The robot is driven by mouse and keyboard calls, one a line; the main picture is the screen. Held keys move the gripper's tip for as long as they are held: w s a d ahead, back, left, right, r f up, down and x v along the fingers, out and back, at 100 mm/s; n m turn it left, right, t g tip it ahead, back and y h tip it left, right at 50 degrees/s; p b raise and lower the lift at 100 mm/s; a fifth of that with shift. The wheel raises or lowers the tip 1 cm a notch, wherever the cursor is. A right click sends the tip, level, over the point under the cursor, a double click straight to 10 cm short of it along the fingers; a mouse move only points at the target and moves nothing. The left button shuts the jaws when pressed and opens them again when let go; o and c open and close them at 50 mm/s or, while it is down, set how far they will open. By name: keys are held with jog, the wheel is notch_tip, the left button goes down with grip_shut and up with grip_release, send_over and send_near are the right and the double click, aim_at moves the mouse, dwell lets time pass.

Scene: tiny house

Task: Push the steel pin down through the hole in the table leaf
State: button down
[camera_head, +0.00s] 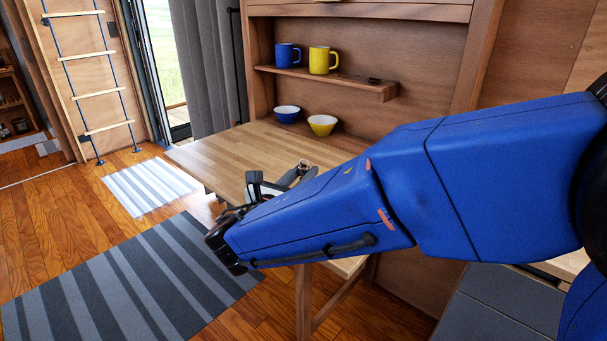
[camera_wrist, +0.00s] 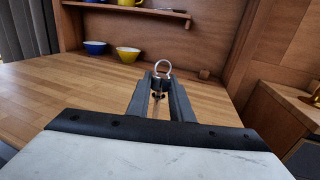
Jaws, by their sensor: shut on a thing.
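The table leaf (camera_head: 215,155) is a light wooden top folded out from the wall cabinet; it also shows in the wrist view (camera_wrist: 70,90). My gripper (camera_wrist: 161,83) is shut on the steel pin, whose bright ring (camera_wrist: 163,67) stands up above the fingertips. In the head view my gripper (camera_head: 301,170) is over the leaf, partly hidden behind my blue arm. The pin's lower part is hidden by the fingers and wrist. The hole is not visible, and I cannot tell whether the pin's tip is in it.
A blue bowl (camera_head: 286,115) and a yellow bowl (camera_head: 322,125) stand at the back of the leaf. Above them, a blue mug (camera_head: 288,55) and a yellow mug (camera_head: 322,60) stand on a shelf (camera_head: 350,84). The leaf's left part is clear.

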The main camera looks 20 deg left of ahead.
jog(key=shift+f, duration=3.05)
jog(key=c, duration=1.5)
grip_release()
jog(key=s, duration=0.5)
jog(key=s+a, duration=0.1)
jog(key=s, duration=0.5)
jog(key=s+a, duration=0.1)
jog(key=s, duration=0.5)
jog(key=shift+s+a, duration=0.15)
